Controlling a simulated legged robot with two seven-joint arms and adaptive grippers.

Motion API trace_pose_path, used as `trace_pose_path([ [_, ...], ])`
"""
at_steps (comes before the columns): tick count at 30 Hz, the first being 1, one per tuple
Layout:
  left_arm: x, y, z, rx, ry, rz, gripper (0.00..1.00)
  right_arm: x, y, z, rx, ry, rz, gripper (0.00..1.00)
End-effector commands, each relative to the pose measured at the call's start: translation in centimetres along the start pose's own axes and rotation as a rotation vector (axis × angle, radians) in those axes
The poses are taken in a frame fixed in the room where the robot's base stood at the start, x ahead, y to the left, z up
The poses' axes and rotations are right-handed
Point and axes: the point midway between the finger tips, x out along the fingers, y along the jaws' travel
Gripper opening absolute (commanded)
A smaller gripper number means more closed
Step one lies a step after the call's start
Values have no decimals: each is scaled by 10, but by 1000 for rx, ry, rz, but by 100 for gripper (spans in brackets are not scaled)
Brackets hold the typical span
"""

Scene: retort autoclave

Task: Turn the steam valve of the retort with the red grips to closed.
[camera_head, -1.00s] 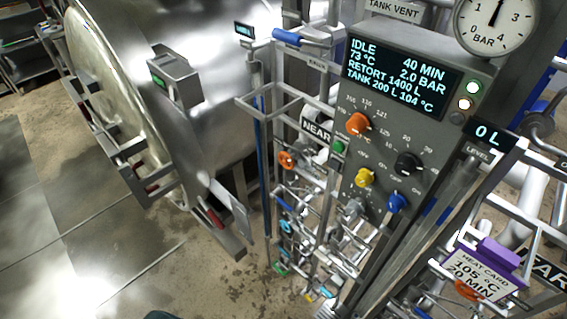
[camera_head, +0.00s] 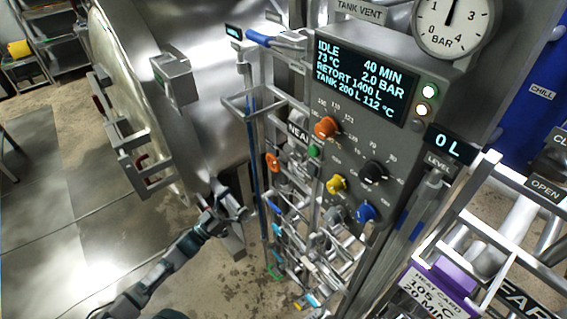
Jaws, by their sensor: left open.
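The steel retort (camera_head: 195,50) fills the upper left, with a bracket bearing a small reddish grip (camera_head: 151,181) on its side. My left gripper (camera_head: 232,203) is open and empty, in front of the retort's lower bracket, left of the pipe rack. Beside the rack an orange-red handle (camera_head: 272,162) shows, above several small blue, white and green handles (camera_head: 275,207). I cannot tell from the labels which handle is the steam valve. My right gripper is not in view.
The control panel (camera_head: 350,130) has orange, black, yellow and blue knobs, and its screen reads IDLE, 2.0 BAR. A pressure gauge (camera_head: 453,22) sits above it. A purple heat card holder (camera_head: 452,282) is at lower right. Floor (camera_head: 60,215) at left is clear.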

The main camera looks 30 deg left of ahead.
Motion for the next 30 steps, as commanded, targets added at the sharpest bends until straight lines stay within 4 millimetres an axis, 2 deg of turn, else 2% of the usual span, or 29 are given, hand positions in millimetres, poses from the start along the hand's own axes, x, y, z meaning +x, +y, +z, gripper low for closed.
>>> trace_pose_path([
  [3, 8, 6, -15, -5, 30, 33, 95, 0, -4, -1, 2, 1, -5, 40],
  [7, 24, 8, -18, -4, 35, 35, 95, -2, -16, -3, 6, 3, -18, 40],
  [13, 71, 15, -21, 4, 34, 37, 95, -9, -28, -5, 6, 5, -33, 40],
  [21, 137, 21, -23, 5, 31, 36, 95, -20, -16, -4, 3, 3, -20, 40],
  [27, 168, 16, -21, 1, 30, 33, 95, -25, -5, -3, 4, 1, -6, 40],
  [30, 176, 15, -20, 0, 29, 32, 95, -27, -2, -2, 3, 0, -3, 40],
])
